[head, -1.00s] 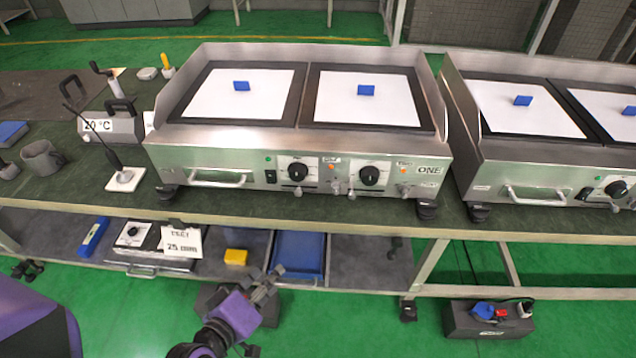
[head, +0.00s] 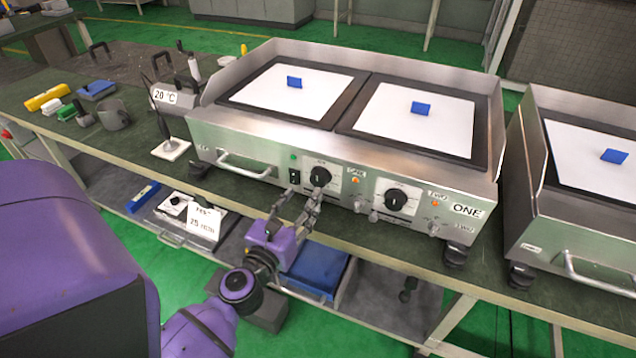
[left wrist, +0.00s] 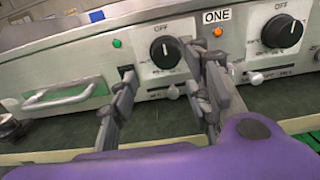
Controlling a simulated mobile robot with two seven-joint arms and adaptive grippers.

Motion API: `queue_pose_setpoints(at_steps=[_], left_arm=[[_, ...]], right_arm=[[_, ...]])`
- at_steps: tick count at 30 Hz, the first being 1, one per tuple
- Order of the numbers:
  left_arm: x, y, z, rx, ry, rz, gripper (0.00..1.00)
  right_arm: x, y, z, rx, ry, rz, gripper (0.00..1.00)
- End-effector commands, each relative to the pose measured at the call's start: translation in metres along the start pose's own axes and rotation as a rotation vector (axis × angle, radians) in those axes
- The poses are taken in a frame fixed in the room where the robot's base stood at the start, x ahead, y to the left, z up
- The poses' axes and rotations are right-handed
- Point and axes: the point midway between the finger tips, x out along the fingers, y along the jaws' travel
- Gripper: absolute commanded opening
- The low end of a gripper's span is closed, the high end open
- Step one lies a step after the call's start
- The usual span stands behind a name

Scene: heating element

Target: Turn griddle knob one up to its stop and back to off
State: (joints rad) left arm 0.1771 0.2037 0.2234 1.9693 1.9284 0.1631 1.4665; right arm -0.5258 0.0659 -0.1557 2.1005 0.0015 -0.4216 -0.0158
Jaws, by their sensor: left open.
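Griddle ONE (head: 262,152) stands on the bench with two black knobs on its front panel. Its left knob (head: 320,177) is round and black on a white plate, and its right knob (head: 396,200) is alike. In the left wrist view the left knob (left wrist: 165,53) has its pale mark towards OFF. My left gripper (head: 298,200) is open and empty, just in front of and below the left knob. In the left wrist view its two fingers (left wrist: 160,80) spread on either side of the knob, apart from it. My right gripper is not in view.
A front handle (head: 245,168) is left of the knobs, and small levers (head: 360,206) stick out below the panel. A second griddle (head: 580,230) stands at the right. The bench edge and a lower shelf with a blue tray (head: 318,270) lie below.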

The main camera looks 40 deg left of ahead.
Motion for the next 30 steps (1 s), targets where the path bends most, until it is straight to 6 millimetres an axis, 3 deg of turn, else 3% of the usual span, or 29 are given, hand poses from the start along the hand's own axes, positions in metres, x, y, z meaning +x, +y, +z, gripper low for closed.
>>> queue_pose_setpoints(at_steps=[12, 24, 30], left_arm=[[0.062, -0.002, 0.0, 0.005, 0.0, -0.003, 0.44], [0.071, -0.002, 0.0, 0.006, 0.0, -0.003, 0.44], [0.071, -0.001, 0.0, 0.006, 0.0, -0.002, 0.18]], right_arm=[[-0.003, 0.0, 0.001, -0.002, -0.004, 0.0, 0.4], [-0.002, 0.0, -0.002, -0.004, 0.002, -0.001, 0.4], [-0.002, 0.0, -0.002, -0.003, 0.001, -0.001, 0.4]])
